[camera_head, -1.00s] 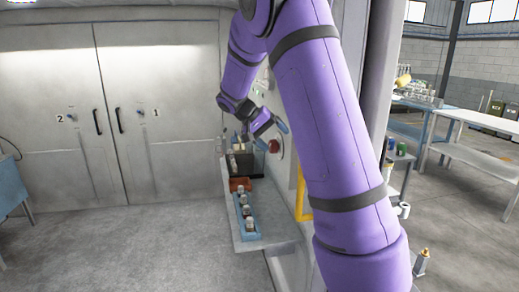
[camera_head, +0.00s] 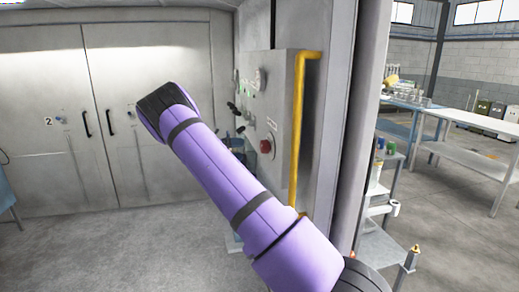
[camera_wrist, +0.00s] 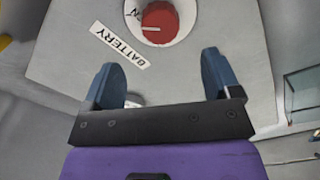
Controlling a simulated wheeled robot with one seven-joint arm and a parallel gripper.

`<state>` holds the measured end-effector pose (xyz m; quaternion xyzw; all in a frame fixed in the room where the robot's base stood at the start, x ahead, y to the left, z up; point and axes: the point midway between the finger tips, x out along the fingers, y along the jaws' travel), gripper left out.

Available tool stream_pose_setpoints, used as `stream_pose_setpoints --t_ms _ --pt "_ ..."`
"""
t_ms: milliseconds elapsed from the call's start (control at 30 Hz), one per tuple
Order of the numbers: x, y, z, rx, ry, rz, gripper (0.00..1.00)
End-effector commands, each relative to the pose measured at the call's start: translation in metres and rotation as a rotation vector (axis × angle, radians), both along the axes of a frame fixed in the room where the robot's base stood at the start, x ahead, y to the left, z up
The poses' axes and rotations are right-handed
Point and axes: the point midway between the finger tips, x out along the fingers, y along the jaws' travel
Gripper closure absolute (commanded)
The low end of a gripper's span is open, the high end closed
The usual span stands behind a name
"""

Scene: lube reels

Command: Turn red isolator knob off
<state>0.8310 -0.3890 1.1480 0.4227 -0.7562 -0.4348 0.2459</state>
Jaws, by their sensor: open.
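The red isolator knob (camera_wrist: 160,20) sits on a round pale plate on a grey panel (camera_wrist: 220,25), at the top of the wrist view. A white mark on the knob points left, and part of a word shows beside it. A tilted BATTERY label (camera_wrist: 119,45) is next to the plate. In the head view the knob (camera_head: 265,146) is a small red disc on the panel's side. My gripper (camera_wrist: 160,66) is open and empty, its blue fingers apart and short of the knob in the wrist view. The head view does not show my gripper clearly.
A yellow pipe (camera_head: 297,140) runs down the panel's near edge. A glass-sided box (camera_wrist: 303,92) is at the right of the wrist view. Grey double doors (camera_head: 60,165) stand at the back left. Open floor (camera_head: 90,250) lies in front of them.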

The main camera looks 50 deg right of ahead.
Motion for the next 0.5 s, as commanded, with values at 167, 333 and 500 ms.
stream_pose_setpoints --t_ms 167,333,500 --pt "-0.012 -0.019 0.001 0.001 0.000 -0.004 0.17" --pt "-0.029 -0.046 0.001 0.002 0.000 -0.003 0.17" --pt "-0.043 -0.069 0.001 0.003 0.000 -0.002 0.17"
